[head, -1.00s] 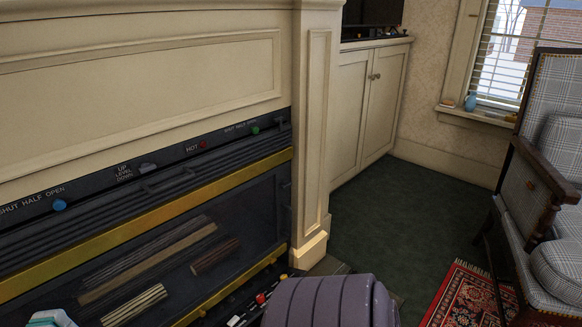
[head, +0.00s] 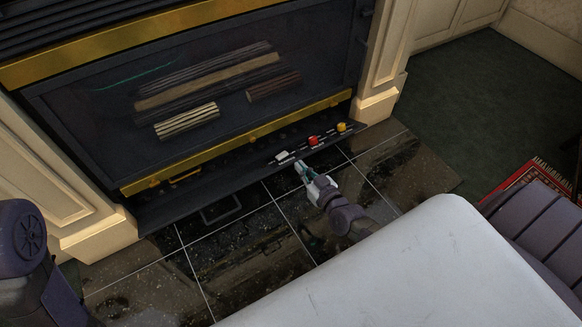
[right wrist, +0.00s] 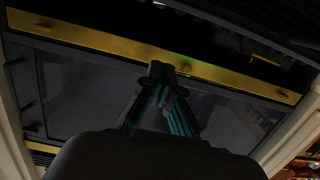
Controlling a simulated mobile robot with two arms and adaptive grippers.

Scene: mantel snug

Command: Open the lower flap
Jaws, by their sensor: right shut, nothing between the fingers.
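The lower flap (head: 255,176) is a long dark panel along the foot of the fireplace, below the lower brass bar (head: 240,143). It looks tilted outward, with a dark gap behind it; its exact angle is hard to tell. A dark loop handle (head: 221,209) shows at its front edge, left of centre. My right gripper (head: 301,168) is shut and empty, close to the flap's front edge, right of the handle; contact cannot be told. In the right wrist view its closed fingertips (right wrist: 162,72) overlap the brass bar (right wrist: 110,42). My left gripper is out of view.
A white slider (head: 282,157), a red knob (head: 313,141) and a yellow knob (head: 341,127) sit at the right of the flap area. Glass (head: 110,120) with logs is above. Dark tiles (head: 250,250) lie in front. Pale trim (head: 375,100) bounds the right side.

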